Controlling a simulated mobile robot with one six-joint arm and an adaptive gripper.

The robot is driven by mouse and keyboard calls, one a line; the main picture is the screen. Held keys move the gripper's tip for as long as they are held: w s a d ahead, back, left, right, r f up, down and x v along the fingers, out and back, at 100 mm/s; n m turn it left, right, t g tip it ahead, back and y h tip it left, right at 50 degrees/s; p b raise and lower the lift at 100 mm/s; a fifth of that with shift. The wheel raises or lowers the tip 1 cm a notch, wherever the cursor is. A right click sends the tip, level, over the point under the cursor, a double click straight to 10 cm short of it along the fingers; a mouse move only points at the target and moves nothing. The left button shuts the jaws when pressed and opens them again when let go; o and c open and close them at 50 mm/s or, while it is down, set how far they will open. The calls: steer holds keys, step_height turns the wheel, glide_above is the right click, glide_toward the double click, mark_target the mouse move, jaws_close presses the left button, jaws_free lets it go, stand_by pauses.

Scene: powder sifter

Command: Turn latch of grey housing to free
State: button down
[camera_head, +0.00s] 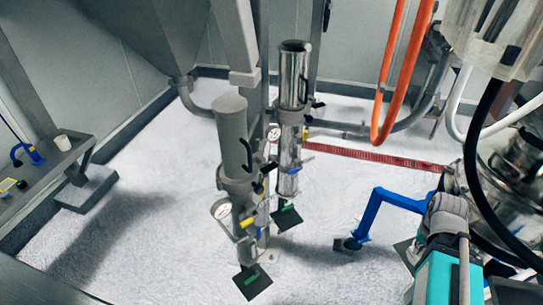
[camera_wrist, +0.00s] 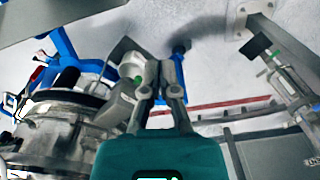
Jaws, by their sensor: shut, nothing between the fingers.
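The grey housing (camera_head: 230,120) is an upright matte grey cylinder left of a shiny steel one. It has a round gauge (camera_head: 221,209) and a yellow handle (camera_head: 247,222) low down. Dark clamp parts sit at its right side, around mid-height. I cannot tell which of them is the latch or how it is turned. My gripper (camera_wrist: 164,64) is shut and empty in the wrist view, fingers pointing up the picture. In the body view, my arm's teal end is at the lower right, well apart from the grey housing.
The steel cylinder (camera_head: 293,75) stands close behind the grey one. A blue bracket (camera_head: 378,207) and the steel sifter (camera_head: 520,155) lie near my arm. An orange hose (camera_head: 388,85) hangs at the upper right. Open white floor (camera_head: 150,235) spreads to the left.

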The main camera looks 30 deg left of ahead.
step_height(320, 180, up, 3)
steer(key=shift+r+p, duration=0.2)
steer(key=shift+p, duration=0.9)
steer(key=c, duration=1.3)
jaws_free()
steer(key=shift+c, duration=0.2)
